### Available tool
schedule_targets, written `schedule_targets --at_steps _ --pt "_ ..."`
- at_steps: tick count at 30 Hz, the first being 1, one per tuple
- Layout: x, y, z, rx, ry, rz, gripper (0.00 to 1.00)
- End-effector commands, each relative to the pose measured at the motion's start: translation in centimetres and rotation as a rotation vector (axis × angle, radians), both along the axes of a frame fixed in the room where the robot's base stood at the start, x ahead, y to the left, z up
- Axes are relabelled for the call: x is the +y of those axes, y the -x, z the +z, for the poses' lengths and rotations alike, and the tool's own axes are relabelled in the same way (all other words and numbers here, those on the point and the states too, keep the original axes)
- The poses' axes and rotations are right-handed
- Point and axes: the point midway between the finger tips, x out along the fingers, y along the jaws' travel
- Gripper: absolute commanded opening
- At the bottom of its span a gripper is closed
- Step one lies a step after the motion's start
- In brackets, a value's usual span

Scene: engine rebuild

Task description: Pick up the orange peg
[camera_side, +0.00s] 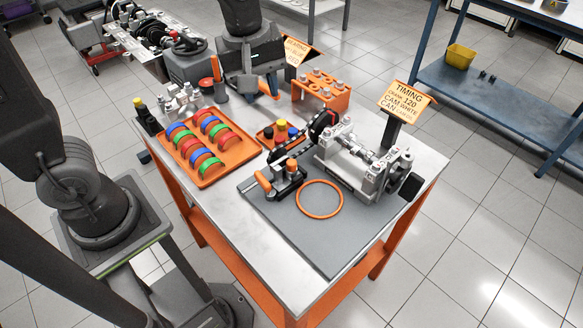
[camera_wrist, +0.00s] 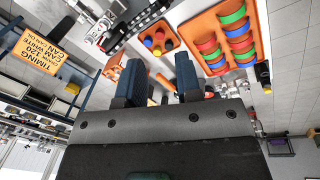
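My gripper (camera_wrist: 160,75) reaches over the back of the workbench, with two dark blue fingers spread apart. An orange rod-like piece (camera_wrist: 165,82), apparently the orange peg, shows in the gap between the fingers in the wrist view. It looks beyond the fingers and not clamped; its lower part is hidden by the gripper body.
An orange tray (camera_side: 239,153) of coloured shells lies at left. A small orange tray (camera_side: 266,141) with coloured caps is central. An orange rack (camera_side: 322,92) stands right of my gripper. The engine block (camera_side: 355,165), timing sign (camera_side: 405,97) and orange ring (camera_side: 319,213) are further right.

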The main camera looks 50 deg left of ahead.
Motion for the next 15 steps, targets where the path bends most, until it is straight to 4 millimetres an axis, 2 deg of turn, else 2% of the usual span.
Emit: schedule_targets --at_steps 3,6,10,15 --pt "-1.4 -2.4 -2.1 0.08 0.015 0.215 0.32" --pt "-2.1 -3.6 -3.4 0.119 0.016 0.353 0.32" --pt "-2.7 -4.3 -4.4 0.145 0.015 0.45 0.32" --pt "-2.8 -4.5 -6.3 0.153 0.012 0.476 0.32"
